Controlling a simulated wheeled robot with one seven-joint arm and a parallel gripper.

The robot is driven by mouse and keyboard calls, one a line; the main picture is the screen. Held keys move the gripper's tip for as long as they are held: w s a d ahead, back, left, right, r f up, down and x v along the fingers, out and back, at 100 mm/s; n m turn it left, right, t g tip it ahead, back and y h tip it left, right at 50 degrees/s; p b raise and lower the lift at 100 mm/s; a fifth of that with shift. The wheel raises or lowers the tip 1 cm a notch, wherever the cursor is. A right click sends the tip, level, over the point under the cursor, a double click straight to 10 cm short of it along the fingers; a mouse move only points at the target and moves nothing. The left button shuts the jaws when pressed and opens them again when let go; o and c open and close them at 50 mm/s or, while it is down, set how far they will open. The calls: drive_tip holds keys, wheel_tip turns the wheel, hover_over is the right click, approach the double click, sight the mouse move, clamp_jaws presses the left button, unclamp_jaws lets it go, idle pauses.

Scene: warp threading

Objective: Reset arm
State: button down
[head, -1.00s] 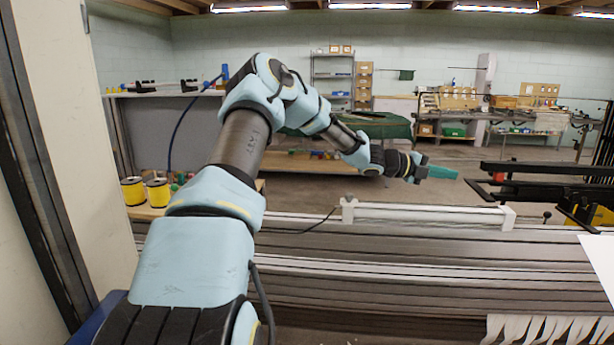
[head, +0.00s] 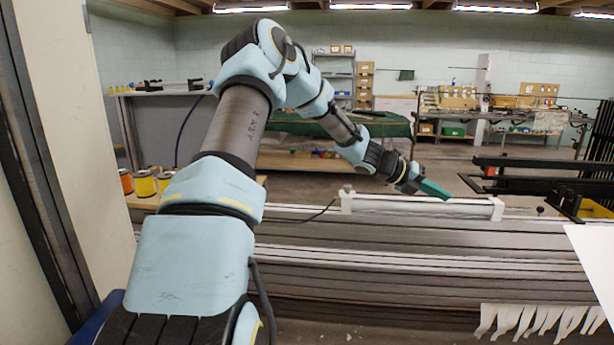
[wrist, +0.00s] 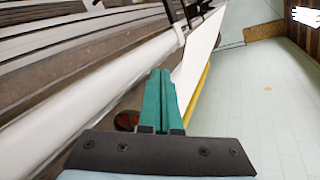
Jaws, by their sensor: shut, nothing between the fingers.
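My gripper (head: 434,189) has green fingers and is in the middle right of the head view, at the end of my raised light-blue arm. It points right and slightly down, and appears just above or behind the white roller (head: 425,206) on the machine. In the wrist view the two green fingers (wrist: 160,85) lie together, shut and empty. The white roller (wrist: 90,100) runs diagonally to the left of the fingers there, apart from them.
The slatted grey machine bed (head: 380,265) spans the front, with white strips (head: 535,320) hanging at lower right. Black bars (head: 545,165) stand at right. Yellow spools (head: 144,184) sit at left. A green-covered table (head: 385,125) and shelves are farther back.

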drive_tip(key=s+a+f+m+y, duration=0.1)
drive_tip(key=s+a+m+y, duration=0.3)
drive_tip(key=s+a+m, duration=0.3)
drive_tip(key=s+a+f+m+t+y, duration=0.1)
drive_tip(key=s+a+m+y, duration=0.3)
drive_tip(key=a+m, duration=0.9)
drive_tip(key=s+a+m+y, duration=0.4)
drive_tip(key=s+a+m, duration=0.5)
drive_tip(key=a, duration=1.2)
drive_tip(key=shift+s+a+f+m+t+y, duration=0.2)
drive_tip(key=shift+s+f+m+t+y, duration=0.15)
drive_tip(key=shift+m, duration=0.55)
